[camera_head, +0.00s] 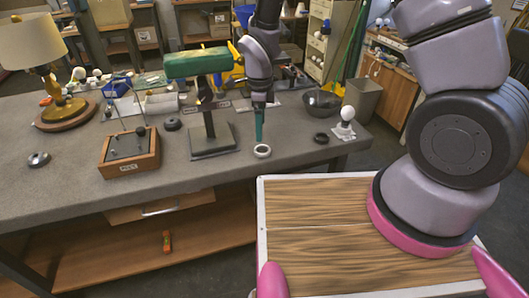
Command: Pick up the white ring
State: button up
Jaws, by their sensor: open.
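The white ring (262,151) lies flat on the grey workbench near its front edge, right of the dark stand that bears the green shade. My gripper (259,138) points down just above the ring, with teal fingertips close over it. The gripper is open and nothing shows between the fingers. From this angle I cannot tell whether a fingertip touches the ring. The ring's centre hole is visible.
A dark ring (321,138), a white bulb on a base (345,122) and a grey bowl (322,103) stand to the right. The green lamp shade (198,63) on its stand is close on the left. A wooden box (130,153) stands further left on the workbench (70,185).

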aim_at(262, 153)
notch_tip(262, 153, down, 3)
jog(key=shift+f, duration=0.1)
jog(key=f, duration=0.5)
jog(key=shift+d+f, duration=0.1)
jog(key=shift+d, duration=0.15)
jog(key=c, duration=1.4)
